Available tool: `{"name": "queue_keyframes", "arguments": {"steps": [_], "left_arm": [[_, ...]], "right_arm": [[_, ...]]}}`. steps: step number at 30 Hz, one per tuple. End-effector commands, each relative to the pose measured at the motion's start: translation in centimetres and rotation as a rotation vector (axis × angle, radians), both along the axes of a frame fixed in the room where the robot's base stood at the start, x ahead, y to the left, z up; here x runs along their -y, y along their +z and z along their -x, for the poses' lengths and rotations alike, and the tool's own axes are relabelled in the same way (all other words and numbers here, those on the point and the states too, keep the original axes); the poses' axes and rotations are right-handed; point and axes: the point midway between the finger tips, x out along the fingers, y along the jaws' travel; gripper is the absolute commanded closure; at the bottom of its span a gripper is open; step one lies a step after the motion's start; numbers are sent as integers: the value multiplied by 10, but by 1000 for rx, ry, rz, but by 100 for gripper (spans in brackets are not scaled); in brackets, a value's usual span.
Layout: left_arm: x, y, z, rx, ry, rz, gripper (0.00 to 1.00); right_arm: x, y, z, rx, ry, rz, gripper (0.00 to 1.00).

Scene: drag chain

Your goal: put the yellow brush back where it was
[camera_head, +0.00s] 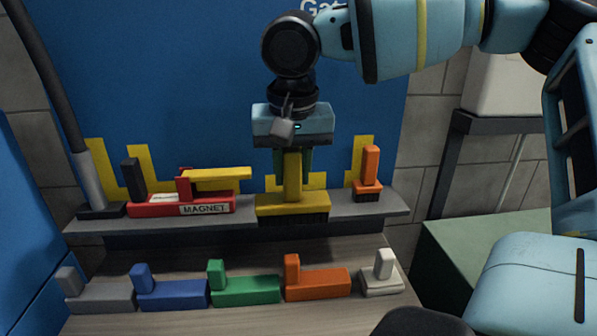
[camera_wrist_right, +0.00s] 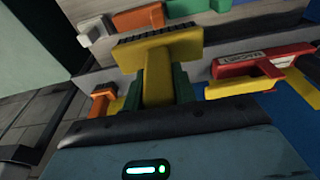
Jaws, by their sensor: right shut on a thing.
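The yellow brush (camera_head: 292,204) is upright with its dark bristles down, at the middle of the grey shelf (camera_head: 240,212). My right gripper (camera_head: 292,165) points down from above and is shut on the brush's upright handle. In the right wrist view the brush (camera_wrist_right: 160,58) stands between the green fingers (camera_wrist_right: 158,88). Yellow marks (camera_head: 317,180) on the blue wall show just behind the brush. I cannot tell whether the bristles touch the shelf. My left gripper is not in view.
Left on the shelf lies a red magnet tool (camera_head: 155,208) with a yellow bar; right stands a small orange brush (camera_head: 367,188). Below is a row of grey, blue, green (camera_head: 245,290), orange and white blocks with upright handles. A green surface (camera_head: 480,255) is at right.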

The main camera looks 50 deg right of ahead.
Motion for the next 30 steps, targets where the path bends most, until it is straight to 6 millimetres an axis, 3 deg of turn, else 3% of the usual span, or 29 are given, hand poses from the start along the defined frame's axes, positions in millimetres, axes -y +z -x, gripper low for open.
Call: {"name": "queue_keyframes", "arguments": {"steps": [12, 27, 30], "left_arm": [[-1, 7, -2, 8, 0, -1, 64], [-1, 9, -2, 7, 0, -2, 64], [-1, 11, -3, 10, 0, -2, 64]], "right_arm": [[72, -8, -56, 0, -4, 2, 98], [92, -11, -73, 1, -2, 2, 98], [91, -26, -72, -2, 1, 1, 98]]}}
